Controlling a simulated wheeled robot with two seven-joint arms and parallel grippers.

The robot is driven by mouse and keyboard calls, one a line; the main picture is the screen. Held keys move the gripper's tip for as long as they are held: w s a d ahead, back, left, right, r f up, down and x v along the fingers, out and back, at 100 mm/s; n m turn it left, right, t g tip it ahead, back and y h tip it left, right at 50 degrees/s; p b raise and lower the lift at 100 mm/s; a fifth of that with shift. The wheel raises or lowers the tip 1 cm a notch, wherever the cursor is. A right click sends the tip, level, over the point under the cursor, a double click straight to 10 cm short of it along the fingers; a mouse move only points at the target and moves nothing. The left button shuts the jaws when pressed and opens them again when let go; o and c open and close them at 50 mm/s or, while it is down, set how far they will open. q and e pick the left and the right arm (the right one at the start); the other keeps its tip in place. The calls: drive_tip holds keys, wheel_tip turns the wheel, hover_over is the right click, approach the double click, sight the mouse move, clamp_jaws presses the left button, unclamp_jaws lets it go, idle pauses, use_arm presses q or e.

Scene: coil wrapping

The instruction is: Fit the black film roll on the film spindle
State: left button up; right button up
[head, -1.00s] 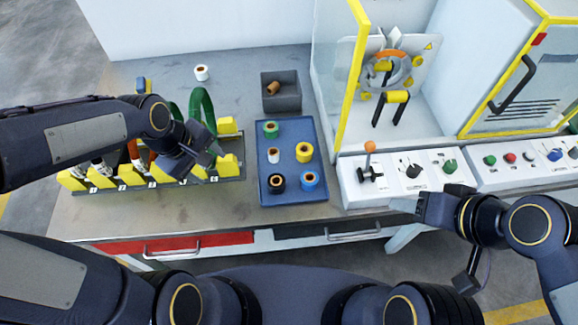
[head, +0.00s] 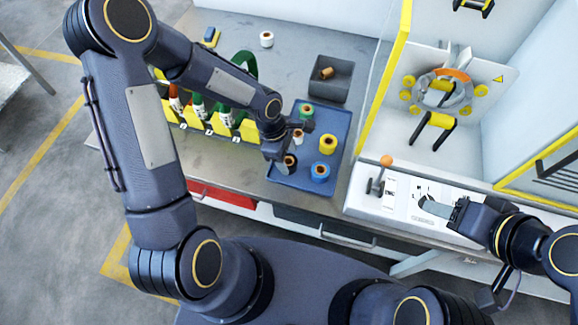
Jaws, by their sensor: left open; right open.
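The black film roll (head: 289,161) stands on the blue tray (head: 343,122), at its front left, partly covered by my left gripper. My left gripper (head: 284,154) is open and points down at the black roll; I cannot tell whether the fingers touch it or straddle it. The wrapping machine holds a grey ring (head: 463,97) with an orange section and yellow rollers around it. I cannot tell which part is the film spindle. My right gripper (head: 432,208) is open and empty, over the white control panel (head: 400,212).
Green (head: 305,113), white (head: 298,135), yellow (head: 328,146) and blue (head: 320,173) rolls share the tray. A grey bin (head: 338,92) with a brown core stands behind. A clear yellow-edged guard (head: 385,85) borders the machine. An orange-knobbed lever (head: 386,161) rises from the panel.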

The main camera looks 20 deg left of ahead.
use_arm(q)
drive_tip(key=shift+b+x, duration=0.3)
drive_tip(key=shift+x, duration=0.65)
drive_tip(key=c, duration=0.8)
drive_tip(key=shift+r, duration=0.15)
